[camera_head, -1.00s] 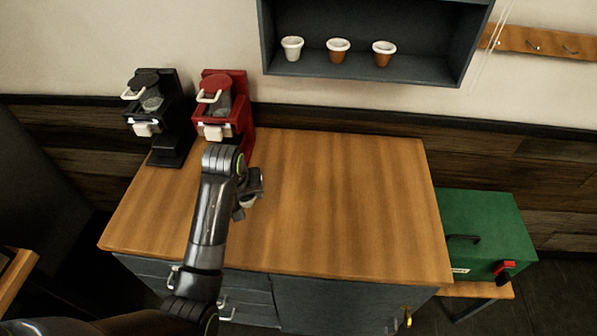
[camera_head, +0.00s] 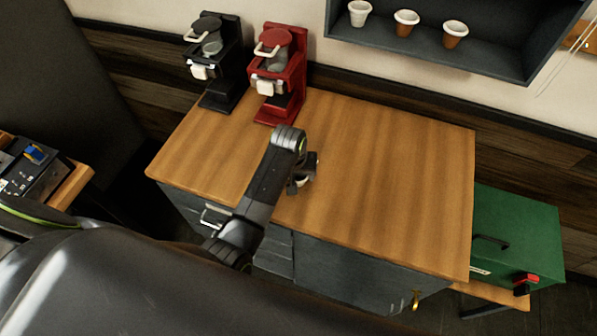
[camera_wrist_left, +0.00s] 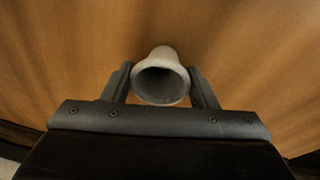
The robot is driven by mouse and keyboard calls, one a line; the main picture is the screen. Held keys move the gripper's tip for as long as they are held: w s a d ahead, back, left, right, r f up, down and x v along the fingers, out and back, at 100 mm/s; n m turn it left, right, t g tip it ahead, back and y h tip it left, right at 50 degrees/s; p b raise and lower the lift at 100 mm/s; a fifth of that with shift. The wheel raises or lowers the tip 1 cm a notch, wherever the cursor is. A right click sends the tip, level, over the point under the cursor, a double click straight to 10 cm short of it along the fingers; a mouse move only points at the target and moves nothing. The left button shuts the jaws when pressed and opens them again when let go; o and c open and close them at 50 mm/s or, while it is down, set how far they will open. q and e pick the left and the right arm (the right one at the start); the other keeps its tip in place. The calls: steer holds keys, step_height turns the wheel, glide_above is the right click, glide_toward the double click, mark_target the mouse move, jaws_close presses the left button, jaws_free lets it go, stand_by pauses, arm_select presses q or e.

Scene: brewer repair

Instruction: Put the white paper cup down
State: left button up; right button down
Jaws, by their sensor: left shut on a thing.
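The white paper cup (camera_wrist_left: 160,57) is between the two fingers of my left gripper (camera_wrist_left: 161,76) in the left wrist view. Its open mouth faces the wrist camera and looks empty. In the head view my left gripper (camera_head: 304,177) is over the front part of the wooden counter, near its front edge. Only a small pale part of the cup (camera_head: 302,182) shows there, mostly hidden by the gripper. I cannot tell whether the cup touches the wooden counter top (camera_head: 390,170). My right gripper is not in view.
A black brewer (camera_head: 213,60) and a red brewer (camera_head: 279,72) stand at the counter's back left. Cups, one white (camera_head: 359,13) and two brown-and-white, sit on the wall shelf (camera_head: 430,62). A green box (camera_head: 515,235) is on the right. The counter's middle and right are clear.

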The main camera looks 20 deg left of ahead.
arm_select(q)
steer(key=shift+f, duration=0.15)
steer(key=o, duration=1)
steer(key=shift+f, duration=0.1)
steer(key=shift+r, duration=0.45)
steer(key=b+v, duration=0.2)
steer(key=v, duration=0.9)
steer(key=shift+r+b, duration=0.25)
steer(key=shift+b, duration=0.15)
steer(key=shift+s+a+f, duration=0.1)
steer(key=shift+s, duration=0.05)
